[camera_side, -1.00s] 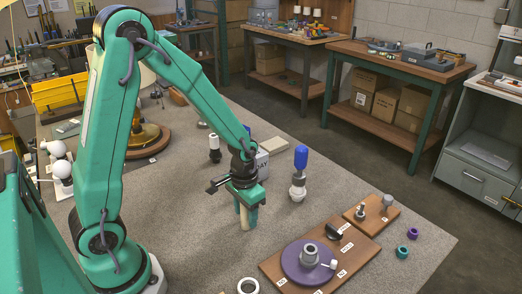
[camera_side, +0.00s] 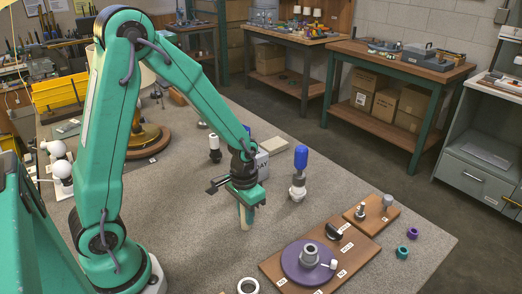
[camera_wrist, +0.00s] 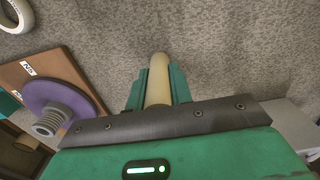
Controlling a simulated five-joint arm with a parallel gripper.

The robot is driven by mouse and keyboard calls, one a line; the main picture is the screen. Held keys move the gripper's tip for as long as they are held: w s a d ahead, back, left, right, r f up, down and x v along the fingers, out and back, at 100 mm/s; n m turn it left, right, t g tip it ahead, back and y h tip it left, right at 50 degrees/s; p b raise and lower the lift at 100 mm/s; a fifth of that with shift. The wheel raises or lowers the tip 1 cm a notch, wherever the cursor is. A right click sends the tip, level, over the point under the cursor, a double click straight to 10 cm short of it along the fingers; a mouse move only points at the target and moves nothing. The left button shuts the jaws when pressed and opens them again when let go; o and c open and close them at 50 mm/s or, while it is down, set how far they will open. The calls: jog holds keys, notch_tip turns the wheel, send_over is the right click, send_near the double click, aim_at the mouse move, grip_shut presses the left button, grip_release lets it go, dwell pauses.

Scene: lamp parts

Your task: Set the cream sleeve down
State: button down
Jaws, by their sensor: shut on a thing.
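The cream sleeve (camera_wrist: 158,82) is a slim, pale tube between the two green fingers of my gripper (camera_wrist: 157,88) in the wrist view. My gripper is shut on it. In the side view, my gripper (camera_side: 247,212) points down over the open grey bench top, left of the wooden board. The sleeve (camera_side: 243,216) shows there only as a narrow upright strip, partly hidden by the fingers. Its lower end is close to the bench top, and I cannot tell whether it touches.
A wooden board (camera_side: 278,268) carries a purple disc (camera_side: 292,264) with a grey collar. A white ring (camera_side: 248,286) lies near the front edge. A blue-topped white part (camera_side: 299,175) stands to the right of my gripper. Bare bench surrounds the sleeve.

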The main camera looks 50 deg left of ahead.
jog(key=shift+r, duration=0.15)
jog(key=shift+r, duration=0.75)
jog(key=s+d+r, duration=0.5)
jog(key=d+r, duration=0.4)
jog(key=d, duration=0.1)
jog(key=shift+s, duration=0.35)
jog(key=shift+d+r, duration=0.1)
jog(key=w+a+r, duration=0.2)
jog(key=w+a, duration=0.2)
jog(key=w, duration=0.2)
jog(key=w+a+r, duration=0.3)
jog(key=w+a, duration=0.2)
jog(key=w, duration=0.2)
jog(key=shift+r, duration=0.35)
